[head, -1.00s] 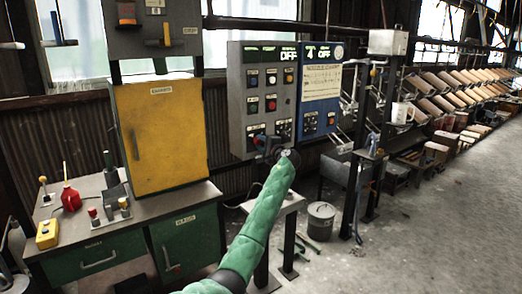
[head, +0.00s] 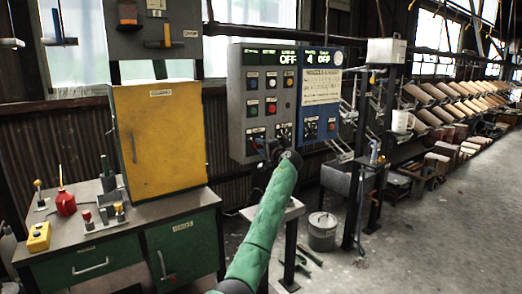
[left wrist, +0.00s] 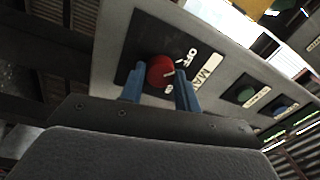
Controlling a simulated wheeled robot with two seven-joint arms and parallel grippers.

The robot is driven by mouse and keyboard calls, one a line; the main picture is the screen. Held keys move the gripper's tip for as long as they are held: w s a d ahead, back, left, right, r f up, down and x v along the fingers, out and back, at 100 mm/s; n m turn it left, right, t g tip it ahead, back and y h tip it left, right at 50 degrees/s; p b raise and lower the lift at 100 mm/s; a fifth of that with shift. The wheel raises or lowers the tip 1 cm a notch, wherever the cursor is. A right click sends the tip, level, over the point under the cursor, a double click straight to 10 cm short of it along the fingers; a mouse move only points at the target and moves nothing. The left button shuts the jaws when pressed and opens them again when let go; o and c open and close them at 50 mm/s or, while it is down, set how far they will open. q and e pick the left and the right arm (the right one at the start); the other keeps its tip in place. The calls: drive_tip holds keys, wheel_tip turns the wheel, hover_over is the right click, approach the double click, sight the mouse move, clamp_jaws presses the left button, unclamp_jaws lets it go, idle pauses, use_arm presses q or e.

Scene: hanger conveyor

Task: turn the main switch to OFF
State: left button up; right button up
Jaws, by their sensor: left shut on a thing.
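The main switch is a red round knob (left wrist: 160,72) on a black plate, beside a white label that begins "MA" (left wrist: 205,68) and small "OFF" lettering (left wrist: 191,56). A white mark shows on the knob's right side; which position it points to is hard to tell. My left gripper (left wrist: 161,92) has its two blue fingers on either side of the knob and is shut on it. My right gripper is not in view.
A green button (left wrist: 246,93) and a blue button (left wrist: 280,108) sit farther along the panel. A blue panel (head: 321,112) adjoins the grey one; both displays read "OFF". A yellow cabinet (head: 160,140) stands left on a workbench. A bucket (head: 322,232) is on the floor.

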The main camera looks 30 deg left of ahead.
use_arm(q)
drive_tip(key=shift+f, duration=0.2)
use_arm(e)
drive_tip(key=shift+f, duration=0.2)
use_arm(q)
drive_tip(key=o, duration=1)
drive_tip(key=shift+r, duration=0.1)
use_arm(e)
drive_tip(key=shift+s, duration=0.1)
use_arm(q)
drive_tip(key=shift+d, duration=0.25)
drive_tip(key=b+v, duration=0.1)
drive_tip(key=v, duration=0.6)
drive_tip(key=shift+s+d, duration=0.1)
drive_tip(key=shift+s, duration=0.05)
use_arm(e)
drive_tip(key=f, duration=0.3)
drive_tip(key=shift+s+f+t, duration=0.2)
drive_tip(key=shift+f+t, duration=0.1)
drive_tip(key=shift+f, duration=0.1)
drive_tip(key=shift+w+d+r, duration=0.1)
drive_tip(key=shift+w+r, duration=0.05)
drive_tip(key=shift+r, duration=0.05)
